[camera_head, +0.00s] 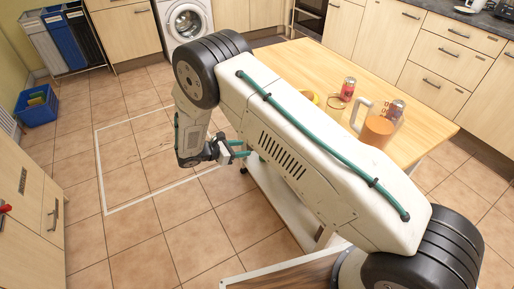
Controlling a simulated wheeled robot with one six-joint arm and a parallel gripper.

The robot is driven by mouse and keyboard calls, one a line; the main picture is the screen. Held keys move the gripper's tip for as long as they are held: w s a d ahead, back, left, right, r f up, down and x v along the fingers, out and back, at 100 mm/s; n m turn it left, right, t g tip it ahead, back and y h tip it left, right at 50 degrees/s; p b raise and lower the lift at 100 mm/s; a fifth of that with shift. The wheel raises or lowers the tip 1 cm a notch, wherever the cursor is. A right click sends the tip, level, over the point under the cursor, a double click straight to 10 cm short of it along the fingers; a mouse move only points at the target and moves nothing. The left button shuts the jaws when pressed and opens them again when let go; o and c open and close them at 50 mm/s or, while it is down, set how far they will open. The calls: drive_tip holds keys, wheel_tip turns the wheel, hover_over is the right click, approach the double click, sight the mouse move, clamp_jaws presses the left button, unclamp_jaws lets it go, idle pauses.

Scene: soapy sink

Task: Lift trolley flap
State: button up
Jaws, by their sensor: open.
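The trolley (299,68) has a light wooden top and stands right of centre, partly behind my arm. A pale panel (272,205) slants down below its near left edge; my arm hides where it meets the top, so I cannot tell for sure that it is the flap. My gripper (245,149) has two teal fingers, apart and empty. It points right, near the trolley's left corner and above the floor in the picture. I cannot tell whether it touches the trolley.
On the trolley top stand a jug of orange liquid (377,131), a red can (348,88) and a yellow item (311,97), partly hidden. A washing machine (186,20) and cupboards line the back. A blue crate (37,105) is at left. The tiled floor left of my gripper is clear.

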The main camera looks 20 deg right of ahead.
drive_tip(key=x, duration=0.8)
drive_tip(key=shift+s, duration=0.2)
drive_tip(key=shift+f, duration=0.1)
drive_tip(key=shift+c, duration=0.4)
clamp_jaws()
drive_tip(key=shift+a, duration=0.15)
